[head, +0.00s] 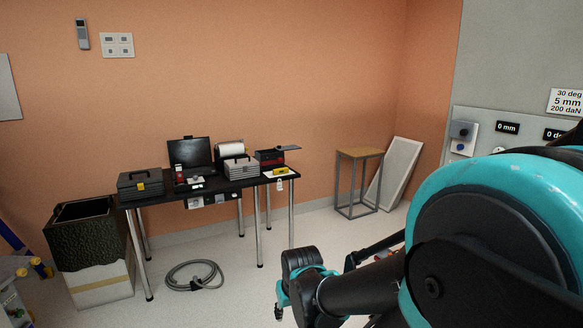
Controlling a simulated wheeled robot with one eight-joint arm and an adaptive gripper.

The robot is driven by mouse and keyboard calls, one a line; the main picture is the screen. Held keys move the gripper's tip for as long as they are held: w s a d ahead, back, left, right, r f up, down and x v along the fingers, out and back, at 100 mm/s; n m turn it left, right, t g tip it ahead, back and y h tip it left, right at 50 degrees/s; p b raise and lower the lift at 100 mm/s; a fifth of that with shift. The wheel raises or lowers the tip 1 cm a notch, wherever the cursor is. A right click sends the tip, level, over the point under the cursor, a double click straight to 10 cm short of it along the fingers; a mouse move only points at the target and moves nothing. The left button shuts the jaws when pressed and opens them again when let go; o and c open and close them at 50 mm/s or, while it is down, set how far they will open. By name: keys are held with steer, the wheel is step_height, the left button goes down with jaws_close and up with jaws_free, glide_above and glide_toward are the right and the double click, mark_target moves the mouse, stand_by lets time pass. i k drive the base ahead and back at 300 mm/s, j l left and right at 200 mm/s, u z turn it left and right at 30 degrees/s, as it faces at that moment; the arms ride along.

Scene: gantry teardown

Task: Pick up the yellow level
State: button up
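The yellow level (281,171) is a small yellow piece lying on a white sheet at the right end of the black table (215,191). It looks very small from here, and its details cannot be made out. My teal and black arm (360,289) fills the lower right of the head view, well in front of the table and apart from the level. The dark end parts of the arm overlap, so my gripper's fingers cannot be clearly made out. I see nothing held.
Toolboxes (140,184), a dark screen (190,153) and a paper roll (229,149) crowd the table. A coiled hose (194,276) lies on the floor in front. A wooden-topped stool (359,153) and a leaning panel (401,163) stand right. The floor between is clear.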

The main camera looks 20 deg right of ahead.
mark_target(278, 171)
steer(key=i+l, duration=0.4)
steer(key=i+l+z, duration=0.1)
steer(key=i+l, duration=0.25)
steer(key=i, duration=0.25)
steer(key=i+l+z, duration=0.1)
steer(key=i+l, duration=0.25)
steer(key=i, duration=0.2)
